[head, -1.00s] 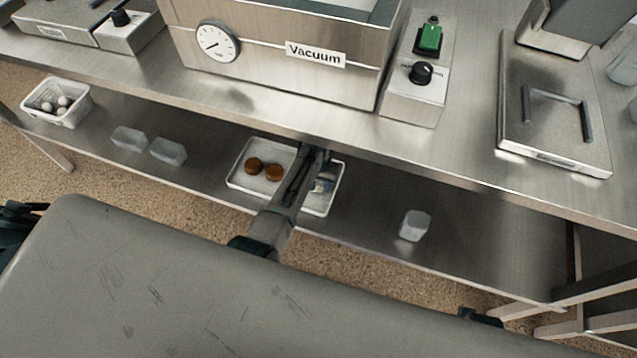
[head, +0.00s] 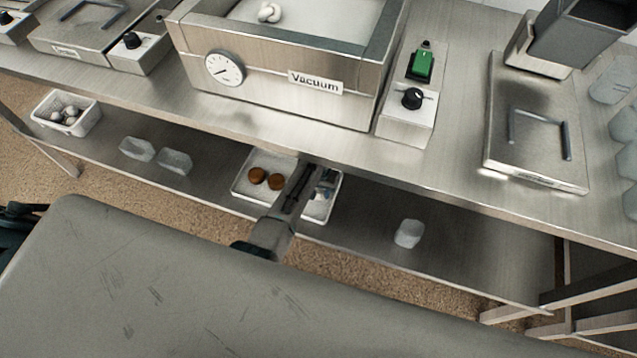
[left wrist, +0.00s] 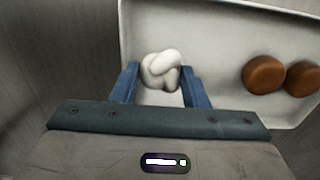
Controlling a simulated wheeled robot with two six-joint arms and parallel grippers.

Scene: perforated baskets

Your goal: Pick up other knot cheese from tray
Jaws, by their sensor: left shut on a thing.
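A white knot cheese (left wrist: 161,70) is between the blue fingers of my left gripper (left wrist: 160,84), at the edge of the white tray (left wrist: 215,40). In the head view my left gripper (head: 324,181) reaches over the right part of the tray (head: 239,187) on the lower shelf. The gripper is shut on the cheese; in the head view the arm mostly hides it. I cannot tell if the cheese still touches the tray. Another white knot cheese (head: 269,12) lies in the vacuum machine (head: 272,72). My right gripper is not in view.
Two brown round pieces (head: 267,178) lie in the tray, left of my gripper. The steel worktop (head: 455,150) overhangs the shelf. Clear containers (head: 136,149) and a white tub (head: 48,120) stand left; another clear container (head: 408,233) stands right. The shelf is free between tray and right container.

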